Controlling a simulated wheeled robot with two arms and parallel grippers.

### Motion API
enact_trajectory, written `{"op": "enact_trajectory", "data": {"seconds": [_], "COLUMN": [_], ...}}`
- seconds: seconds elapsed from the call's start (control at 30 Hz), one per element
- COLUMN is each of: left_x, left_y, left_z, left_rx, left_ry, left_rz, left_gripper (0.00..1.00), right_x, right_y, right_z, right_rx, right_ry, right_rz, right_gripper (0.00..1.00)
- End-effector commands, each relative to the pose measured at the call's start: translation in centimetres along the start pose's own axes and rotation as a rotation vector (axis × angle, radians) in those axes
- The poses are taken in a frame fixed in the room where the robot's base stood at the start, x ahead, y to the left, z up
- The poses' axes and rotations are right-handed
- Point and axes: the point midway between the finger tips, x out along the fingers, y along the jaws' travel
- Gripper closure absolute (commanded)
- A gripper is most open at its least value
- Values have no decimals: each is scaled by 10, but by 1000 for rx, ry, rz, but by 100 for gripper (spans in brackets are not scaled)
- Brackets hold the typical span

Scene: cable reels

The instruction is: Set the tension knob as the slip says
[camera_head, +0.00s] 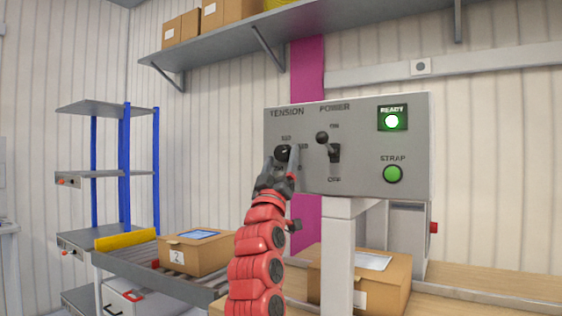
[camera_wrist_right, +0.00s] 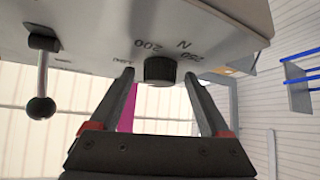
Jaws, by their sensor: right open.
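The black tension knob (camera_head: 283,152) is on the left of the grey control panel (camera_head: 360,180), under the word TENSION. My right gripper (camera_head: 281,160) is at the knob with its fingers open. In the right wrist view, the knob (camera_wrist_right: 160,71) lies between the two fingertips (camera_wrist_right: 158,80), with a visible gap on each side. Dial marks 200 and 250 N show near it; the knob's setting cannot be read. A sheet lies on the box marked 2 (camera_head: 185,255) and another on the box at the right (camera_head: 385,290); their writing is unreadable. My left gripper is out of view.
A power lever (camera_head: 322,138) with a ball end sticks out right of the knob, near ON. A wall shelf (camera_head: 330,38) hangs above. A blue-post rack (camera_head: 125,170) stands left.

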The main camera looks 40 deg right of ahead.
Motion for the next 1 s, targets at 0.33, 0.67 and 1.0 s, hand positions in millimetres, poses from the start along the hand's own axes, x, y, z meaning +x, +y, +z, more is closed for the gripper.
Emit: {"op": "enact_trajectory", "data": {"seconds": [0.33,0.67,1.0], "left_x": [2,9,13], "left_y": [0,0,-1], "left_z": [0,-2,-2], "left_rx": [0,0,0], "left_ry": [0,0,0], "left_rz": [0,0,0], "left_gripper": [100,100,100], "right_x": [-17,-79,-150], "right_y": [-1,-1,-2], "right_z": [1,-1,0], "right_rx": [-2,-2,-1], "right_ry": [-1,2,3], "right_rz": [0,-2,-4], "right_gripper": [19,19,19]}}
